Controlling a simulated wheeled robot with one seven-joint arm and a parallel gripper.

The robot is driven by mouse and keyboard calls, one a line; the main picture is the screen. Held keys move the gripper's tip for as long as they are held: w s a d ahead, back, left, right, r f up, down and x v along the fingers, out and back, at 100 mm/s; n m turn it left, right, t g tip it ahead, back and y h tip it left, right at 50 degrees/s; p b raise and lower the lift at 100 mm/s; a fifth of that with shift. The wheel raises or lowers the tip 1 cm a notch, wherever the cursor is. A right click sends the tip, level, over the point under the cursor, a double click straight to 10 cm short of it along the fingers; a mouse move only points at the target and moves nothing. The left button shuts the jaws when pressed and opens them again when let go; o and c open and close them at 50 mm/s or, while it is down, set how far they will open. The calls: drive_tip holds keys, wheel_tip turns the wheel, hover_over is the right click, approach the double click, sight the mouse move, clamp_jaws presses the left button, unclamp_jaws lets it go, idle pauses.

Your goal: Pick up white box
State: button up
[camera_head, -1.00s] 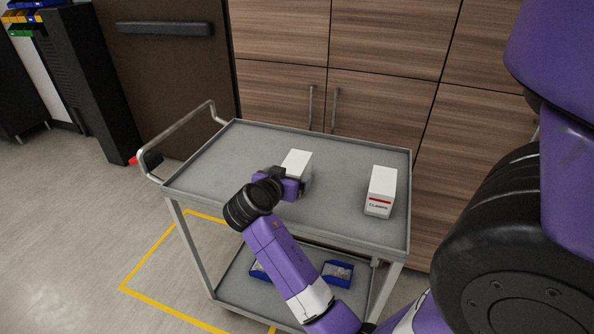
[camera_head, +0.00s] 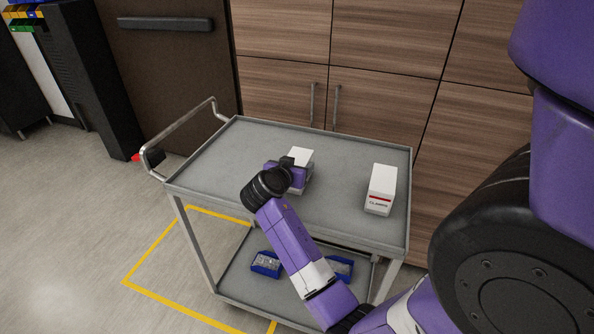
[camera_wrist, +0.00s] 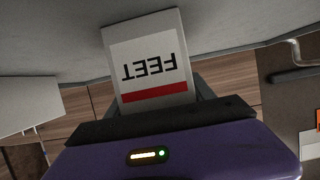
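The white box (camera_head: 300,156) stands on the cart's grey top, behind my gripper and partly covered by it in the head view. In the wrist view this white box (camera_wrist: 148,55) fills the middle, with an upside-down "FEET" label and a red band. My gripper (camera_head: 296,174) is right in front of the box. Parts of its dark fingers show at both sides of the box's lower edge in the wrist view (camera_wrist: 158,98). The fingers look apart around the box; contact is hidden. A second white box (camera_head: 381,188), marked "CLAMPS" with a red band, stands to the right.
The grey cart (camera_head: 225,160) has a raised rim and a metal handle (camera_head: 180,130) at left. Blue bins (camera_head: 265,263) sit on its lower shelf. Wooden cabinets (camera_head: 380,90) stand close behind. The cart top is clear left of the gripper and between the boxes.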

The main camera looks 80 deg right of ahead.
drive_tip(key=c, duration=0.7)
drive_tip(key=shift+r, duration=0.1)
drive_tip(key=shift+c, duration=0.6)
drive_tip(key=shift+r, duration=0.1)
